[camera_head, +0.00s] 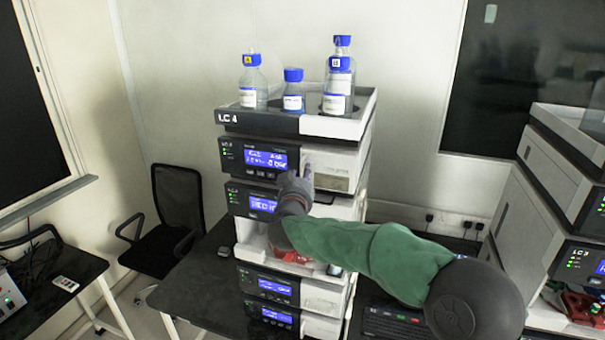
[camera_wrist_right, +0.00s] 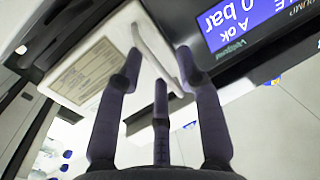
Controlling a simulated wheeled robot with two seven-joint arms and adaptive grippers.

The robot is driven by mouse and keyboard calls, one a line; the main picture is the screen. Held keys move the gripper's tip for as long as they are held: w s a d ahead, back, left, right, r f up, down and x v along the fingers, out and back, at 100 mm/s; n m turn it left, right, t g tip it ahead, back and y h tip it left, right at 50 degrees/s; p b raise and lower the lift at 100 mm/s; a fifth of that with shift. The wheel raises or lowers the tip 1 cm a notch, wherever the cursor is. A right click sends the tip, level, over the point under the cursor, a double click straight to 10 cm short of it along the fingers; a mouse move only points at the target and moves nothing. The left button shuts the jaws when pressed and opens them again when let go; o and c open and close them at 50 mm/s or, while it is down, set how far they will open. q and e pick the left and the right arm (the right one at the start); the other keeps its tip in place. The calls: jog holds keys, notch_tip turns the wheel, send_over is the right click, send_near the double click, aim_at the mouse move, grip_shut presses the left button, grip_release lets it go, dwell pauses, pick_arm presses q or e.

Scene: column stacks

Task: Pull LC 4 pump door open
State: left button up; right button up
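The LC 4 stack stands in the middle of the head view. Its pump module (camera_head: 262,159), with a lit blue display, is just below the bottle tray. The pale pump door (camera_head: 335,171) is right of the display and looks closed. In the right wrist view the door (camera_wrist_right: 72,88) carries a printed label and a slim white handle (camera_wrist_right: 150,48). My right gripper (camera_head: 298,174) is in front of the module. Its dark fingers (camera_wrist_right: 160,66) are spread, with the handle between their tips; I cannot tell whether they touch it. My left gripper is not in view.
Blue-capped bottles (camera_head: 292,96) stand in the tray (camera_head: 262,121) on top. The LC 3 stack (camera_head: 560,225) is at right. A black chair (camera_head: 178,205) and a side table (camera_head: 50,285) are at left. A keyboard (camera_head: 395,325) lies below my right arm.

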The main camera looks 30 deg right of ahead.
jog(key=shift+w+d, duration=0.35)
jog(key=shift+w, duration=0.05)
grip_shut()
jog(key=shift+s, duration=0.1)
